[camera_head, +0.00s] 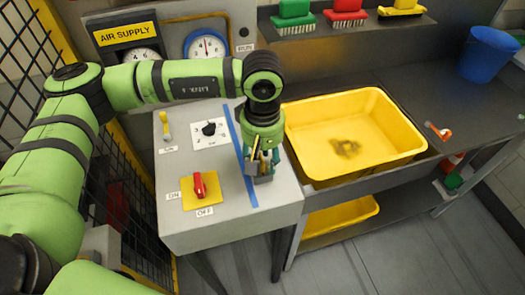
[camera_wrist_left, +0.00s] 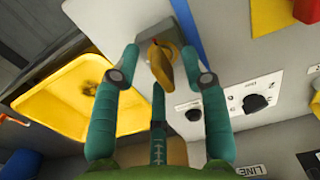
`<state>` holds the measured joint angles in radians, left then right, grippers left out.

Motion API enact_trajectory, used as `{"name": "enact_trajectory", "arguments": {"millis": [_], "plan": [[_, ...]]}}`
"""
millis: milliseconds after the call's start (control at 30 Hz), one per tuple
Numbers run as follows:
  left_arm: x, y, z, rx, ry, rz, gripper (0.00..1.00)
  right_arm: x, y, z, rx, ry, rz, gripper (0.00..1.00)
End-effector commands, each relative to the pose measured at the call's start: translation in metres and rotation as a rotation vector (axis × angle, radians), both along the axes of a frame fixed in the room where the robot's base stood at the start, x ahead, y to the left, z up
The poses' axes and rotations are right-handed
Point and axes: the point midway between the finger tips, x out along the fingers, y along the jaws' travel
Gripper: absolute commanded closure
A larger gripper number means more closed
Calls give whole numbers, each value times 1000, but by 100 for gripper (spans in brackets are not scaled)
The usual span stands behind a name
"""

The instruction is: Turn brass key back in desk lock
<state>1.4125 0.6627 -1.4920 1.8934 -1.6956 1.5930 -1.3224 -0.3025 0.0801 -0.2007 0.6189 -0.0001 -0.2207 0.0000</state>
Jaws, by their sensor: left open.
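The brass key (camera_wrist_left: 162,62) shows in the left wrist view, on a small grey lock block (camera_wrist_left: 185,18) on the grey desk top. My left gripper (camera_wrist_left: 160,60) is open, with its teal fingers on either side of the key. I see no clear contact between fingers and key. In the head view my left gripper (camera_head: 262,165) points down over the lock, right of the blue tape strip (camera_head: 240,155). It hides most of the key and lock there. My right gripper is not in view.
Left of the tape are a red switch (camera_head: 199,185) on a yellow plate, a black knob (camera_head: 209,128) and a yellow lever (camera_head: 165,127). A yellow bin (camera_head: 300,115) stands close on the right. Gauges stand behind, with a mesh fence (camera_head: 25,80) at left.

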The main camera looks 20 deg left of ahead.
Motion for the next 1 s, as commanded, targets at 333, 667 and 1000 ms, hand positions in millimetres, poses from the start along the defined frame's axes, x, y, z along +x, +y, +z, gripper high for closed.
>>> {"name": "enact_trajectory", "arguments": {"millis": [333,667,1000], "plan": [[0,0,0,-1,1,0,100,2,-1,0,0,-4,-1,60],[0,0,-1,-2,0,57,100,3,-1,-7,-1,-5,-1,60],[1,0,-1,-2,0,171,100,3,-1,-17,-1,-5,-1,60]]}}
